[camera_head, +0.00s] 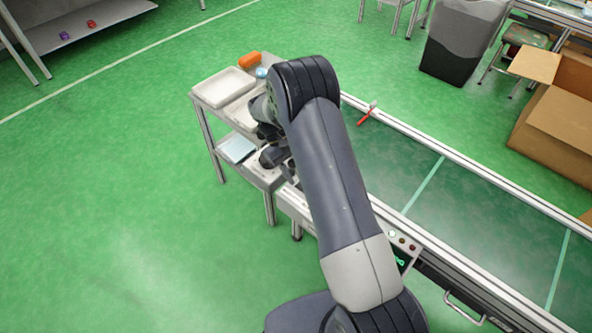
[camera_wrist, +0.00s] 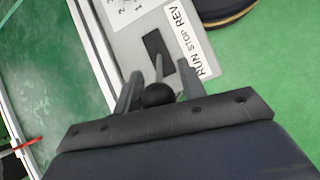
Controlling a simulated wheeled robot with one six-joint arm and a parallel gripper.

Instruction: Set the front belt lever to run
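The front belt lever shows in the wrist view as a thin rod with a black ball knob (camera_wrist: 158,95), rising from a dark slot in a light panel (camera_wrist: 130,45). A label (camera_wrist: 190,42) beside the slot reads REV, STOP and RUN, with RUN nearest my gripper. The rod meets the slot near its middle, but I cannot tell its exact setting. My gripper (camera_wrist: 158,92) has its two fingers apart, one on each side of the knob; contact is unclear. In the head view my arm largely hides my gripper (camera_head: 275,155) and hides the lever.
The belt (camera_head: 430,190) runs to the lower right, with a red-handled tool (camera_head: 367,113) on it. A side stand holds a pale tray (camera_head: 222,88) and an orange item (camera_head: 250,60). A button panel (camera_head: 403,243) sits on the near rail. Green floor at left is clear.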

